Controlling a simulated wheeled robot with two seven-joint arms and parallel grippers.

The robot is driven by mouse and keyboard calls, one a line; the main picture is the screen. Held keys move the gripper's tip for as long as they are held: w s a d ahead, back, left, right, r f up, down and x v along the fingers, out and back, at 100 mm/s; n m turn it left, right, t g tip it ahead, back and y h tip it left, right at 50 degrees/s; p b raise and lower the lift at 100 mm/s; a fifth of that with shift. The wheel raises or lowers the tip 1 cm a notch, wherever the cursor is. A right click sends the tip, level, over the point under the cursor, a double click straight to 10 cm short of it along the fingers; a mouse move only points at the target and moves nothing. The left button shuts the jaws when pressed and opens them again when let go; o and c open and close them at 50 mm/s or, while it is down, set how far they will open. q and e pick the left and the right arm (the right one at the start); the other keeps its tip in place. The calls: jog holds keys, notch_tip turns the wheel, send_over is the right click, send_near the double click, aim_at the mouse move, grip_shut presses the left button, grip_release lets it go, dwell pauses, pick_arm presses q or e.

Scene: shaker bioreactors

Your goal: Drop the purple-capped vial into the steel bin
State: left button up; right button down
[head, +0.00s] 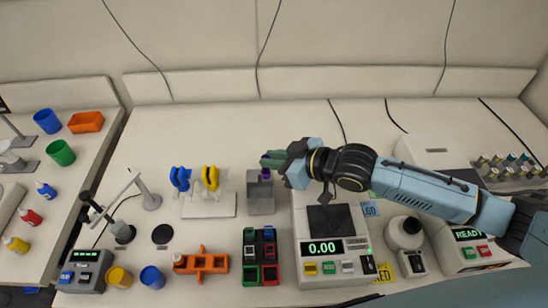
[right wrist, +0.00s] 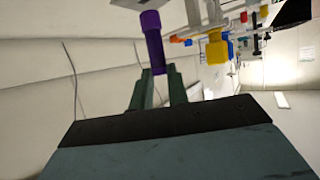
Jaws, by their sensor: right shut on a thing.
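The purple-capped vial (right wrist: 152,42) is held between the fingertips of my right gripper (right wrist: 157,85), which is shut on it. In the head view my right gripper (head: 273,164) reaches in from the right, with the vial's purple end (head: 265,173) by its fingertips. The steel bin (head: 260,203) is a grey box just below the fingertips in the picture. The vial overlaps the bin's far part; its height above the bin is hard to tell. The bin's inside is mostly dark and hard to see. My left gripper is out of view.
A balance (head: 328,240) reading 0.00 stands right of the bin. A white stand with blue and yellow pieces (head: 210,203) is to its left. A red and green block rack (head: 260,255) and an orange holder (head: 202,262) lie in front. Bare bench lies behind the bin.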

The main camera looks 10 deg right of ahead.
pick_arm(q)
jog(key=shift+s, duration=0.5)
pick_arm(e)
jog(key=c, duration=1.3)
grip_release()
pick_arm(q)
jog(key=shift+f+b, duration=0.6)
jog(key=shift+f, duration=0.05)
pick_arm(e)
jog(key=shift+v, duration=6.7)
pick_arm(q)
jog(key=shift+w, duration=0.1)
